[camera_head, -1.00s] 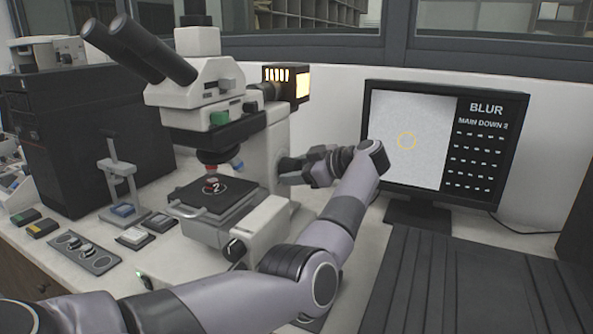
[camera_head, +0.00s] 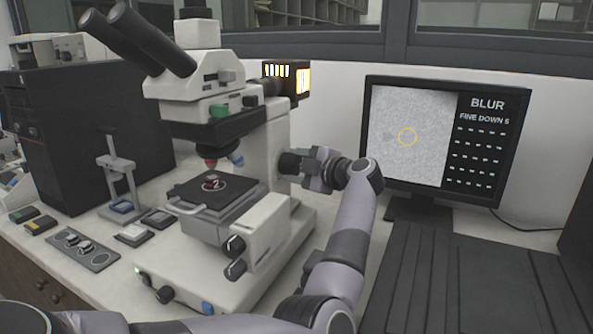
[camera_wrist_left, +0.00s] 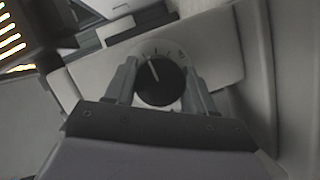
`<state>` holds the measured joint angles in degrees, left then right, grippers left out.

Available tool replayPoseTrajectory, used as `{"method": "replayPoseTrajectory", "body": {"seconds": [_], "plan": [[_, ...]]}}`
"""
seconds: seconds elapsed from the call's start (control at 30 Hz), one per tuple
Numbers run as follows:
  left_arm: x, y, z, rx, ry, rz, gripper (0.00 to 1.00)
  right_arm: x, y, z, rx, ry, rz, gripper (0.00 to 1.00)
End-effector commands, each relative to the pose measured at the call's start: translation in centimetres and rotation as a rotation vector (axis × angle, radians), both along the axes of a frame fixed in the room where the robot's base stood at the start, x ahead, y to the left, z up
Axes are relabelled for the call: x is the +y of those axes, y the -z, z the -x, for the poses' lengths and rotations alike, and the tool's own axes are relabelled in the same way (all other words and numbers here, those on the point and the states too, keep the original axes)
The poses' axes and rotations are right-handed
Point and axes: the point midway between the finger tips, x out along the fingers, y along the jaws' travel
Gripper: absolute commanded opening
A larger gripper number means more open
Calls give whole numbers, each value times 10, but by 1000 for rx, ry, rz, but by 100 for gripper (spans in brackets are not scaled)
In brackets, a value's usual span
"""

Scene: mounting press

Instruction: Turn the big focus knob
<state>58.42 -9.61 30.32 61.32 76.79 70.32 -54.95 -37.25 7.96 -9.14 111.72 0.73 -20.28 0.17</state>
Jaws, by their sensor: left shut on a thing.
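The white microscope (camera_head: 262,135) stands on the bench at the centre left. My left gripper (camera_head: 302,167) reaches in from the right to the microscope's right side. It is shut on a black focus knob (camera_wrist_left: 160,84), one finger on each side, in the left wrist view. The knob has a white pointer line, tilted slightly left of upright, and a pale marked dial behind it. In the head view the knob (camera_head: 287,163) is partly covered by my gripper. The monitor (camera_head: 481,119) reads "BLUR" and "FINE DOWN 5". My right gripper is not in view.
A small dark sample (camera_head: 211,182) sits on the microscope's black stage (camera_head: 200,196). Two smaller black knobs (camera_head: 235,256) show at the microscope's front. A dark ribbed mat (camera_head: 440,280) lies at the right. A black cabinet (camera_head: 50,140) stands at the left.

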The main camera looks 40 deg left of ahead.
Motion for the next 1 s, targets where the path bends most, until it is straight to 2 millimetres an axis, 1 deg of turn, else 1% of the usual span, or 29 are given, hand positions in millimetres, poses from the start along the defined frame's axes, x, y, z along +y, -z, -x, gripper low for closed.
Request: {"method": "replayPoseTrajectory", "body": {"seconds": [0.03, 0.3, 0.83, 0.87, 0.9, 0.93, 1.0], "plan": [[-1, 5, 0, -21, 2, -5, 24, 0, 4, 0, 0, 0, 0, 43], [-1, 3, 0, -113, 0, -34, 24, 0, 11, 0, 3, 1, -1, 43], [-1, 3, 0, -135, 0, -41, 24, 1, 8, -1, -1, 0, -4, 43], [-1, 3, 0, -134, 0, -41, 58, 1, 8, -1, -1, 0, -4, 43], [-1, 3, 0, -134, 0, -41, 71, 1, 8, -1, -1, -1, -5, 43], [-1, 3, 0, -135, 0, -41, 80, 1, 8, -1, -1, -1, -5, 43], [-1, 2, 0, -135, 0, -42, 80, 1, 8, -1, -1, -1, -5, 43]]}}
